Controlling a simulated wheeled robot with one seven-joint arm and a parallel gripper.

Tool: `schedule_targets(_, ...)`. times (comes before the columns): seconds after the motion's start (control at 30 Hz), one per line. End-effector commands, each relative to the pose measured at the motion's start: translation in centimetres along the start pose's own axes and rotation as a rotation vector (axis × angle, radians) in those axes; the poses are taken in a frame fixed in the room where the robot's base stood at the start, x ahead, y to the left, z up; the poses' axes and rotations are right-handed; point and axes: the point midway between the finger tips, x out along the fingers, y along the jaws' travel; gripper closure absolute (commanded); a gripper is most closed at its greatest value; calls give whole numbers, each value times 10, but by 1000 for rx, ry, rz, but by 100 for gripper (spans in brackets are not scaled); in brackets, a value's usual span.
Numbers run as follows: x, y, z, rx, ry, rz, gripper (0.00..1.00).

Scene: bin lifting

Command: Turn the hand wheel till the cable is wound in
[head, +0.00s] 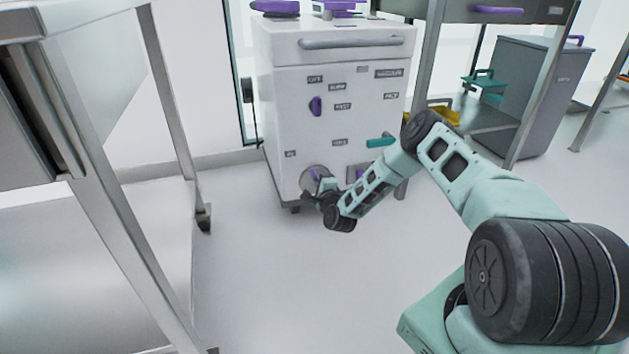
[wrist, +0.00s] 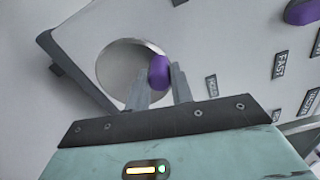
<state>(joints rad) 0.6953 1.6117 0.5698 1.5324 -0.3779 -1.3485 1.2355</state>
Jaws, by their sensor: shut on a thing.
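The hand wheel (head: 307,177) is a round silver disc low on the front of a white cabinet. In the wrist view the wheel (wrist: 118,68) shows its rim and a purple knob (wrist: 159,72) at its right side. My gripper (wrist: 163,85) is shut on that knob, one finger on each side. In the head view my gripper (head: 321,184) reaches the wheel from the right and hides part of it. A dark cord-like line (head: 256,128) hangs at the cabinet's left side below a black fitting; I cannot tell whether it is the cable.
The white cabinet (head: 285,110) stands on castors and carries several labels, a purple knob (head: 315,106) and a teal handle (head: 380,142). A metal table (head: 165,90) stands at left, a shelf unit (head: 540,90) at right. The floor before the cabinet is clear.

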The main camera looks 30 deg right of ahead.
Motion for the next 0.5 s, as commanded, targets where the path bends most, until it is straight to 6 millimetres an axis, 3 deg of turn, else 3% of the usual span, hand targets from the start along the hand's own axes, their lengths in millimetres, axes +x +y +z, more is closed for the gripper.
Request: schedule_targets(0.5, -1, -2, -10, 206, 0, 3, 100)
